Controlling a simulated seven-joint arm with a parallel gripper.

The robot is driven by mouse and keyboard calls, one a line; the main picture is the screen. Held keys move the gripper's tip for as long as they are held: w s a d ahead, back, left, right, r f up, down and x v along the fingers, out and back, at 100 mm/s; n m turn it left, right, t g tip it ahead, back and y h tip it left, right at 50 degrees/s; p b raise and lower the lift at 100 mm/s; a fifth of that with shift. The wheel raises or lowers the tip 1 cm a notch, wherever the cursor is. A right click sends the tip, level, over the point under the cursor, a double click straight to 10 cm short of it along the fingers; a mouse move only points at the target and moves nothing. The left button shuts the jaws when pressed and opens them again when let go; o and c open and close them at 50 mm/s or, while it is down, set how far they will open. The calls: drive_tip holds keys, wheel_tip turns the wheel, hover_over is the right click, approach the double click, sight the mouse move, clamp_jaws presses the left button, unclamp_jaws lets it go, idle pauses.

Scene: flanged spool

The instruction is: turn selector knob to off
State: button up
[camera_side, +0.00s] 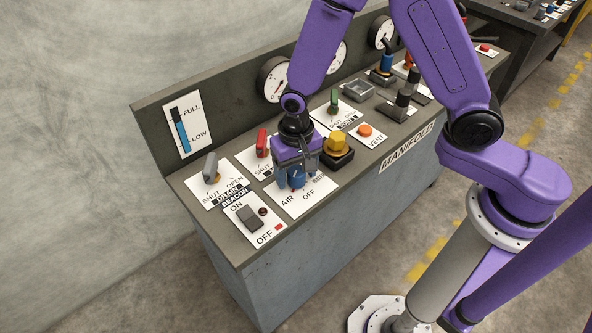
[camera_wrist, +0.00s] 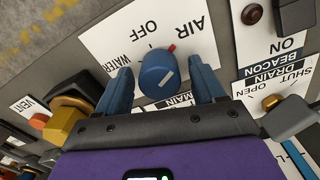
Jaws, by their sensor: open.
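The selector knob (camera_wrist: 158,80) is a round blue knob with a red pointer mark at its edge. It sits on a white plate (camera_wrist: 95,45) lettered AIR, OFF and WATER. In the wrist view the red mark points up and right, on the AIR side of OFF. My gripper (camera_wrist: 160,66) is open, with one blue finger on each side of the knob and a visible gap on both sides. In the side view my gripper (camera_side: 294,182) is low over the same plate (camera_side: 318,198), and its blue fingers largely hide the knob.
A yellow knob on a black base (camera_side: 337,144) stands close behind my gripper. A red-handled lever (camera_side: 262,143), a grey drain lever (camera_side: 210,168) and the beacon switch (camera_side: 249,216) are nearby. The orange vent button (camera_side: 365,130) is farther right.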

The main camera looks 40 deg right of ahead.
drive_tip(key=c, duration=1)
drive_tip(key=shift+n, duration=0.4)
drive_tip(key=shift+c, duration=0.2)
drive_tip(key=n, duration=0.5)
drive_tip(key=shift+w+n, duration=0.1)
drive_tip(key=shift+n, duration=0.2)
drive_tip(key=n, duration=0.5)
drive_tip(key=shift+a, duration=0.15)
drive_tip(key=shift+n, duration=0.3)
drive_tip(key=o, duration=1)
drive_tip(key=shift+o, duration=0.2)
